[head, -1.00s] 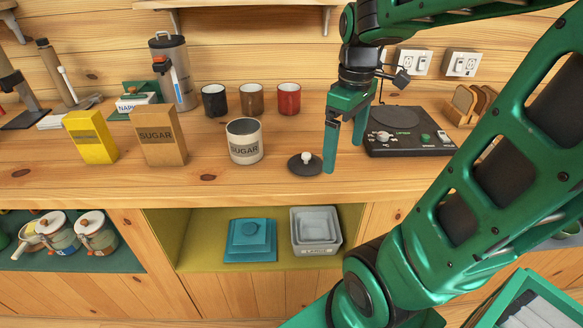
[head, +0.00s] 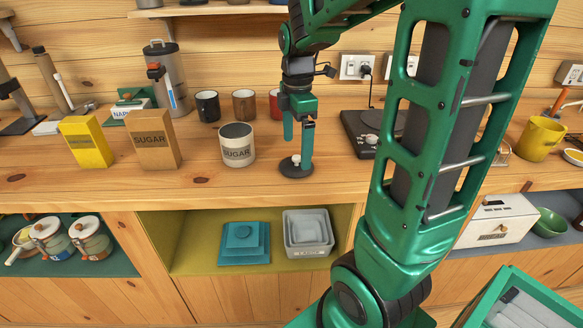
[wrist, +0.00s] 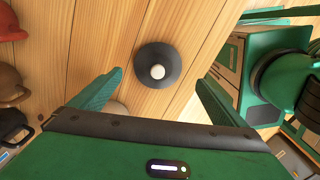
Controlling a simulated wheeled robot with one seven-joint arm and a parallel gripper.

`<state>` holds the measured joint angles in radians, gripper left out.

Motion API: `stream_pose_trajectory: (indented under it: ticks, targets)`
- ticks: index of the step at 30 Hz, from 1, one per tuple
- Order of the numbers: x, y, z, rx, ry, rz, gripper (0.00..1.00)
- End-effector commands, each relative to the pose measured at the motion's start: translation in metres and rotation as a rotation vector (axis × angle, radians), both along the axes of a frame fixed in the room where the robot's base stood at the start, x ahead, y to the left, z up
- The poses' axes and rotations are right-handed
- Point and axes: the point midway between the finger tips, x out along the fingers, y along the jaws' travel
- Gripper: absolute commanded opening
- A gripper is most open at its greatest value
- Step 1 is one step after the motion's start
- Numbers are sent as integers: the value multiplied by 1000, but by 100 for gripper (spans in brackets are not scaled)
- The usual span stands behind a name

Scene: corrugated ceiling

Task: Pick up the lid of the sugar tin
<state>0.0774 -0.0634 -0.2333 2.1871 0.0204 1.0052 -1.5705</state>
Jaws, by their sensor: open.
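The lid (head: 289,171), a dark disc with a pale round knob, lies on the wooden counter to the right of the open sugar tin (head: 237,146), a white pot with a black rim. My gripper (head: 298,152) points down over the lid with its fingers apart. One finger overlaps the lid in the head view and hides part of it. In the wrist view the lid (wrist: 158,64) shows whole, its knob (wrist: 157,72) roughly central between the open fingertips (wrist: 161,79). Nothing is held. Whether a finger touches the lid cannot be told.
A brown sugar box (head: 152,140) and a yellow box (head: 86,143) stand left of the tin. Several mugs (head: 244,104) stand behind it. A black hot plate (head: 352,128) is to the right, partly behind my arm. The counter in front of the lid is clear.

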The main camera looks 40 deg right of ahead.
Motion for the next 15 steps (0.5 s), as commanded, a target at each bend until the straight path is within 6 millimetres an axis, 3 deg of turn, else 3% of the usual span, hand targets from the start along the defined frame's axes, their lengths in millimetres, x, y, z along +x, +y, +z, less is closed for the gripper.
stream_pose_trajectory:
  ticks: [15]
  targets:
    - [7, -3, -52, 0, 1, -2, 96]
